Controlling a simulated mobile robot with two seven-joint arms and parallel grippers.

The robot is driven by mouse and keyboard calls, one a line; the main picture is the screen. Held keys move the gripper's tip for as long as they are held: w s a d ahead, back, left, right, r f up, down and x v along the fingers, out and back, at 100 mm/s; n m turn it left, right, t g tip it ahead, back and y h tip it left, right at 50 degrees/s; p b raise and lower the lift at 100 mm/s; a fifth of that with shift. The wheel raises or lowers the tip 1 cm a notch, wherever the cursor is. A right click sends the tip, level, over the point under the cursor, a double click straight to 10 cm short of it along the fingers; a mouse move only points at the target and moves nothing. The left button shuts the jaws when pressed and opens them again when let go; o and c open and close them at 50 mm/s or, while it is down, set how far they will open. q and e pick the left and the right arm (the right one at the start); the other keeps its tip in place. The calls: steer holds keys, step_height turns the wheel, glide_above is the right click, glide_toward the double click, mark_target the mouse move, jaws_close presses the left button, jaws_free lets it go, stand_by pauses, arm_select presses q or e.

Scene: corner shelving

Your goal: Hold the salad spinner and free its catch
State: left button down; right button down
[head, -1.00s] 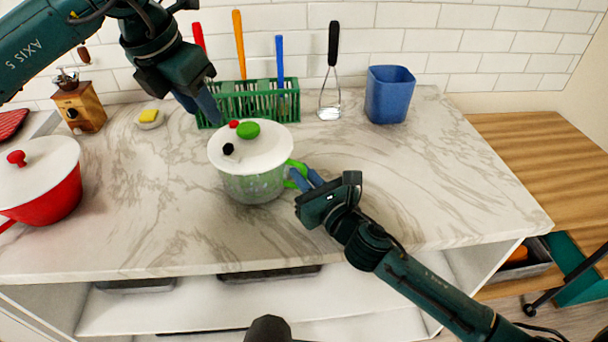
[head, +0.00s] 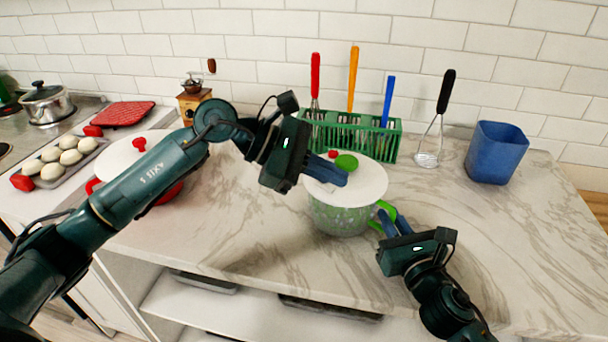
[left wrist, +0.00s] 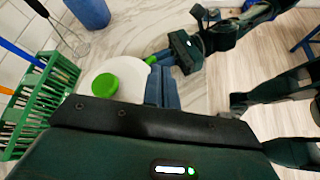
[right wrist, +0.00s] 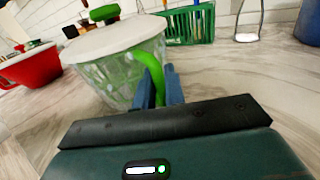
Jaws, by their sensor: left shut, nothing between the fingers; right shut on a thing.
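The salad spinner (head: 342,215) stands upright on the marble counter, a clear bowl with a green inside. Its white lid (head: 370,183) carries a green knob (head: 346,162) and a small red button (head: 333,154). My right gripper (head: 384,222) is shut on the spinner's green side handle (right wrist: 152,72).
A green rack (head: 380,138) with upright utensils stands close behind the spinner. A masher (head: 436,130) and a blue bin (head: 496,153) are behind right. A red pot (right wrist: 32,68) with a white lid is to the left. The counter front right is clear.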

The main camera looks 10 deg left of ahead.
mark_target(314, 192)
arm_select(q)
steer(key=a+f+m+t, duration=0.2)
steer(key=a+t, duration=0.3)
steer(key=a, duration=0.3)
steer(key=a+f+m+t, duration=0.3)
steer(key=a+m+t, duration=0.1)
steer(key=a, duration=0.4)
steer(key=shift+f+t, duration=0.2)
steer(key=shift+t, duration=0.6)
steer(key=w+d, duration=0.5)
steer(key=d, duration=0.5)
steer(key=shift+d, duration=0.2)
steer(key=shift+d, duration=0.1)
steer(key=shift+s+d, duration=0.3)
steer(key=shift+d, duration=0.25)
steer(key=shift+s+d, duration=0.3)
steer(key=shift+d, duration=0.25)
